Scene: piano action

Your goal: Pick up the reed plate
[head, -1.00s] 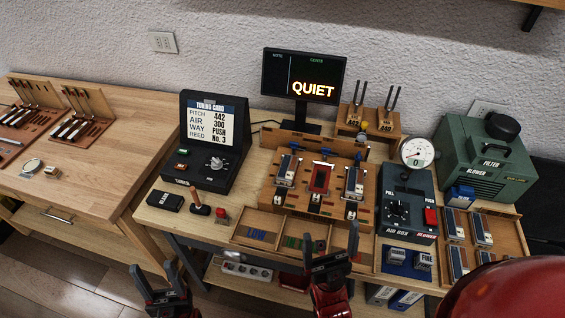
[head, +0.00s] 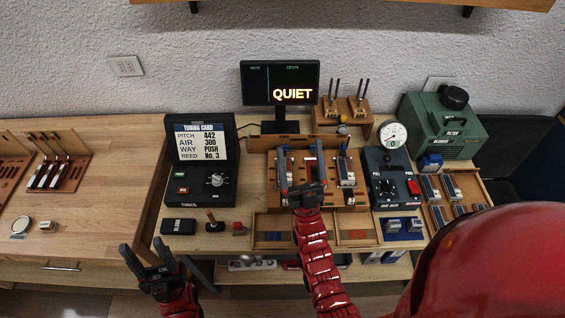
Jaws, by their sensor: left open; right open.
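The wooden stand (head: 360,157) on the bench holds silver plate-like pieces, one at left (head: 281,162) and one at right (head: 346,172), with a dark red part between them. Similar plates (head: 450,187) lie in a wooden tray at right. I cannot tell which piece is the reed plate. My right gripper (head: 303,170) is open over the stand's front middle, its fingers spread around the red part's place and hiding some of it. I cannot tell whether it touches anything. My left gripper (head: 148,250) is open and empty in front of the bench.
The tuner box (head: 205,185) stands left of the stand, the air box (head: 392,185) right of it, and the screen (head: 280,83) behind. A shallow divided tray (head: 262,222) lies in front. The side table (head: 110,160) has bare room.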

